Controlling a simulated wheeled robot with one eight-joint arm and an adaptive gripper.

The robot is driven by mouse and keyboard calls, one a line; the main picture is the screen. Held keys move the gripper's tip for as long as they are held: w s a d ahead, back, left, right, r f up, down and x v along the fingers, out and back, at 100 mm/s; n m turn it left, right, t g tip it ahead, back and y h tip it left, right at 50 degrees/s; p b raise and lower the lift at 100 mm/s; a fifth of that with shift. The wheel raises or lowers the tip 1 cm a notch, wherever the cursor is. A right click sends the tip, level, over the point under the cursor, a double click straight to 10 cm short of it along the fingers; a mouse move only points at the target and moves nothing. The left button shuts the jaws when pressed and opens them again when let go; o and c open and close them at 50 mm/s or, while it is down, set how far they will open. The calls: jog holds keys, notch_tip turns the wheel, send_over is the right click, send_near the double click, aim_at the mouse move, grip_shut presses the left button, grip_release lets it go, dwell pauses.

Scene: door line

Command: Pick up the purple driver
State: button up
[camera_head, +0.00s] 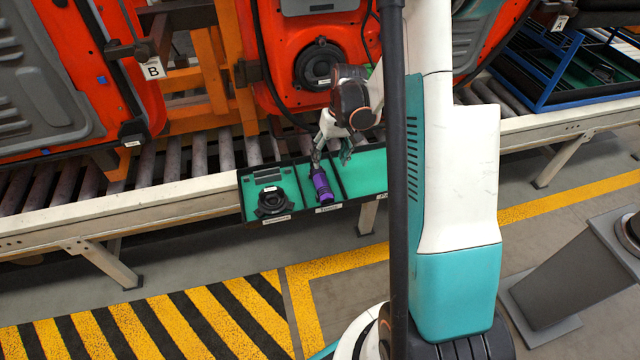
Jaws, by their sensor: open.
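The purple driver (321,185) lies in the middle compartment of a green-lined tray (364,173) with dark walls, at the edge of the roller conveyor. My gripper (331,158) is over the far end of that compartment, pointing down, with its fingers apart. The fingers are close to the driver's far end; I cannot tell whether they touch it. Part of the driver's far end is hidden by the gripper.
A black round part (271,202) sits in the tray's left compartment; the right compartment looks empty. Orange door panels (300,60) stand close behind the tray. A blue rack (570,65) is on the conveyor (140,195) at right. Striped floor lies in front.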

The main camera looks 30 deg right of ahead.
aim_at(322, 180)
jog(key=f, duration=0.2)
jog(key=f+b, duration=0.1)
jog(key=f, duration=0.1)
jog(key=a+f+b, duration=0.1)
jog(key=f, duration=0.2)
jog(key=shift+w, duration=0.2)
jog(key=f+b, duration=0.1)
jog(key=w+f+b, duration=0.1)
jog(key=f, duration=0.1)
jog(key=f+b, duration=0.1)
jog(key=f, duration=0.1)
jog(key=shift+w+a+f, duration=0.15)
jog(key=shift+a, duration=0.15)
grip_shut()
